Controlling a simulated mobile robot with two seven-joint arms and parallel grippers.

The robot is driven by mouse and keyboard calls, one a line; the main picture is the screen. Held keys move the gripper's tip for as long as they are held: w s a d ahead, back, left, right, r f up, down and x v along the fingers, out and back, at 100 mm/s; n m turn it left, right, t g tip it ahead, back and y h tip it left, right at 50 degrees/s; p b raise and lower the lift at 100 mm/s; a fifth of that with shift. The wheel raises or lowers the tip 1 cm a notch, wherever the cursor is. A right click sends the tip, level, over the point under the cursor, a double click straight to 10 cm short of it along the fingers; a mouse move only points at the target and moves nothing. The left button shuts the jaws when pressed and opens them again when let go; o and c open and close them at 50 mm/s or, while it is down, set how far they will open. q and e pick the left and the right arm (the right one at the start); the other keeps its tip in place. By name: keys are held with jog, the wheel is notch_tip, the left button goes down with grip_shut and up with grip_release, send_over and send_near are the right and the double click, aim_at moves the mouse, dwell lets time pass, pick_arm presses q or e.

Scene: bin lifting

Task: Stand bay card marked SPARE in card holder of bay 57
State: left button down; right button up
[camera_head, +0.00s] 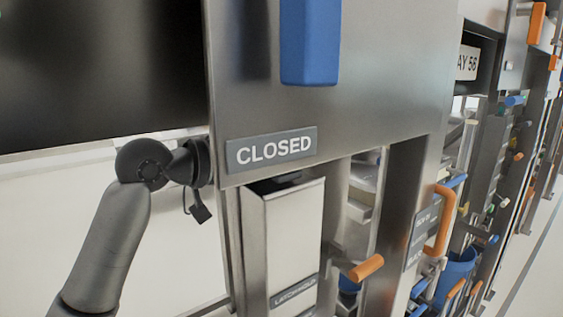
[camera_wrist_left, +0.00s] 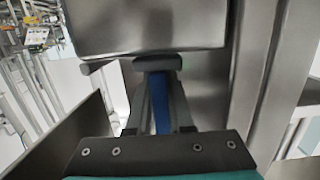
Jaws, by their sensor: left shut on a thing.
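My left arm comes in from the left in the head view, and its gripper is hidden behind the grey metal panel. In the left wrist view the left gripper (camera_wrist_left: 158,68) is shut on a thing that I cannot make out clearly. A blue strip (camera_wrist_left: 160,100) shows between its fingers. A broad metal face (camera_wrist_left: 145,25) is just beyond the fingertips. I cannot read a card marked SPARE or a bay 57 mark in either view. My right gripper is not in view.
The grey panel (camera_head: 390,90) bears a CLOSED sign (camera_head: 271,149) and a blue handle (camera_head: 310,45). A BAY 56 card (camera_head: 467,63) shows at the upper right. Orange handles (camera_head: 441,220) stick out from the bays. A metal post (camera_wrist_left: 262,75) stands right of the gripper in the wrist view.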

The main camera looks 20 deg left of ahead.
pick_arm(q)
jog(key=shift+f, duration=0.3)
jog(key=shift+f, duration=0.1)
jog(key=c, duration=0.8)
grip_release()
jog(key=shift+b+v, duration=1.15)
jog(key=shift+v, duration=4.9)
